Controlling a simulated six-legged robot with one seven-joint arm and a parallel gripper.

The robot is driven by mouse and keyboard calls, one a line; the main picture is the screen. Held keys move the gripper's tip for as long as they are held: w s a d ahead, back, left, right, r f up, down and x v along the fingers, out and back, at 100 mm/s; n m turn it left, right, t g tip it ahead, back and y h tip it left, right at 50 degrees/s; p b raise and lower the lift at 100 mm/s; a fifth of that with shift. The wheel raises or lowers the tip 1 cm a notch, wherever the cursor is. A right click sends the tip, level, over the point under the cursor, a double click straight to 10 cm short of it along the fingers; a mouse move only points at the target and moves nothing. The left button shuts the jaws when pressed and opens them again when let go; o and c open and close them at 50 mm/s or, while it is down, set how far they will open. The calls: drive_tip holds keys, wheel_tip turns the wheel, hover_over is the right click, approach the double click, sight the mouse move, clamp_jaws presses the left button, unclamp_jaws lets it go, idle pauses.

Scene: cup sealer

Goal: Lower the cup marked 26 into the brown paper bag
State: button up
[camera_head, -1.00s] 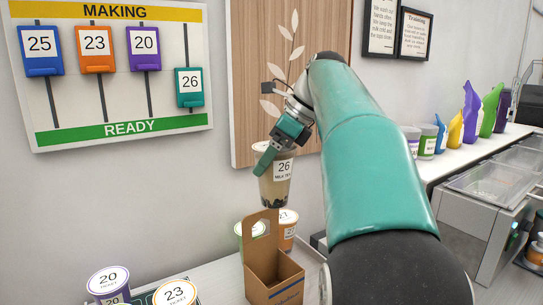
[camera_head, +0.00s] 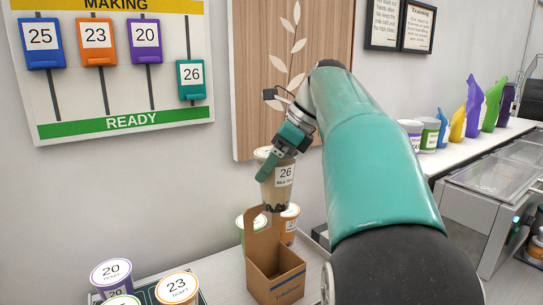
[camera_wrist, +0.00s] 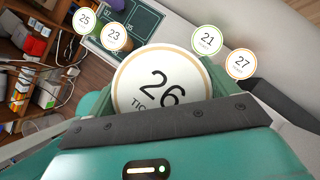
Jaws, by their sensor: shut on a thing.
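The cup marked 26 (camera_head: 281,186) is a clear cup of milk tea with a dark layer at its bottom. My gripper (camera_head: 272,172) is shut on it and holds it upright. The brown paper bag (camera_head: 275,272) stands open on the counter. In the wrist view, the lid marked 26 (camera_wrist: 158,85) fills the middle, between the jaws. The bag is hidden there.
Lidded cups marked 21 (camera_wrist: 207,41) and 27 (camera_wrist: 241,64) stand behind the bag. Cups marked 20 (camera_head: 112,271) and 23 (camera_head: 176,286) stand on a dark tray at the front left. A wall board (camera_head: 115,132) hangs at the back left.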

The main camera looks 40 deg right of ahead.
sight(272, 211)
drive_tip(key=shift+f, duration=4.65)
drive_tip(key=shift+s+f, duration=0.1)
drive_tip(key=shift+f, duration=1.35)
drive_tip(key=shift+w+f, duration=0.2)
drive_tip(key=shift+f, duration=4.55)
